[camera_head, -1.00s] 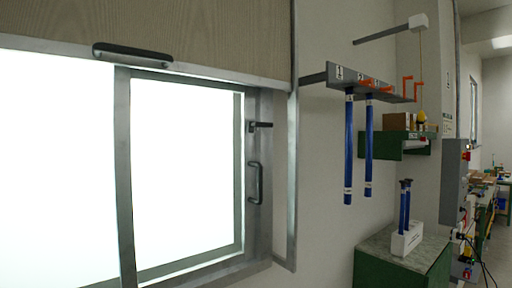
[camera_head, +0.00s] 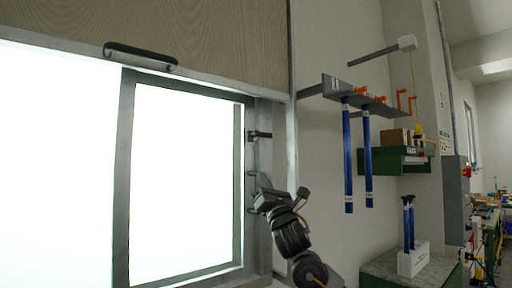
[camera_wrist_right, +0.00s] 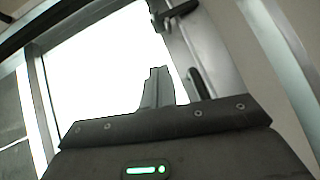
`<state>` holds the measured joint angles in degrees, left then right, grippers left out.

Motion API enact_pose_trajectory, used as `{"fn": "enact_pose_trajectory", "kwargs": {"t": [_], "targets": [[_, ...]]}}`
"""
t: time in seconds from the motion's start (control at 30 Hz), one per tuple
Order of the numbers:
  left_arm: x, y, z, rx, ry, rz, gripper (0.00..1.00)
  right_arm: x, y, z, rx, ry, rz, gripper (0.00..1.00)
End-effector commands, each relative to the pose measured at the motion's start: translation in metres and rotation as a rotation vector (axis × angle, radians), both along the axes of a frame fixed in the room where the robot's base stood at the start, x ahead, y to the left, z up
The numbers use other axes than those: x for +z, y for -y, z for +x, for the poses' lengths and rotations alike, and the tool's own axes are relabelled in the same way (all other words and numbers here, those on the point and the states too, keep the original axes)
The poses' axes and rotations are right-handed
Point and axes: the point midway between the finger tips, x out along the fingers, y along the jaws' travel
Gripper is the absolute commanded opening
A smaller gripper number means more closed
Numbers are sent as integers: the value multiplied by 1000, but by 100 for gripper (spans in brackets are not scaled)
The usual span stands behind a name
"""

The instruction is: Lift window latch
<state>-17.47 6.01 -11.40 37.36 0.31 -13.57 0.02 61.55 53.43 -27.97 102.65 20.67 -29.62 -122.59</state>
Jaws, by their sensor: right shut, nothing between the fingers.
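The window latch (camera_head: 260,134) is a small dark lever on the right side of the window frame, pointing right, roughly level. It also shows at the top of the right wrist view (camera_wrist_right: 178,10). Below it is a dark pull handle (camera_head: 251,178), partly hidden by my right gripper. My right gripper (camera_head: 264,196) is shut and empty, in front of the frame and below the latch, apart from it. In the right wrist view its fingers (camera_wrist_right: 157,88) are together, left of the pull handle (camera_wrist_right: 198,84). My left gripper is not in view.
A shutter with a dark handle (camera_head: 140,54) covers the window top. A vertical pipe stands right of the frame. Blue rods (camera_head: 348,160) hang from a wall rack (camera_head: 350,90). A green shelf (camera_head: 385,160) and a cabinet holding a white block (camera_head: 413,260) stand farther right.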

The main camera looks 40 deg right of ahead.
Motion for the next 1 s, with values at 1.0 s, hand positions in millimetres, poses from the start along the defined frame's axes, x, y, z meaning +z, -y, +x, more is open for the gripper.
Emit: {"fn": "enact_pose_trajectory", "kwargs": {"t": [1.0], "targets": [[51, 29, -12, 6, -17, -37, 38, 82, 18, 66, -18, 11, -16, 0]]}}
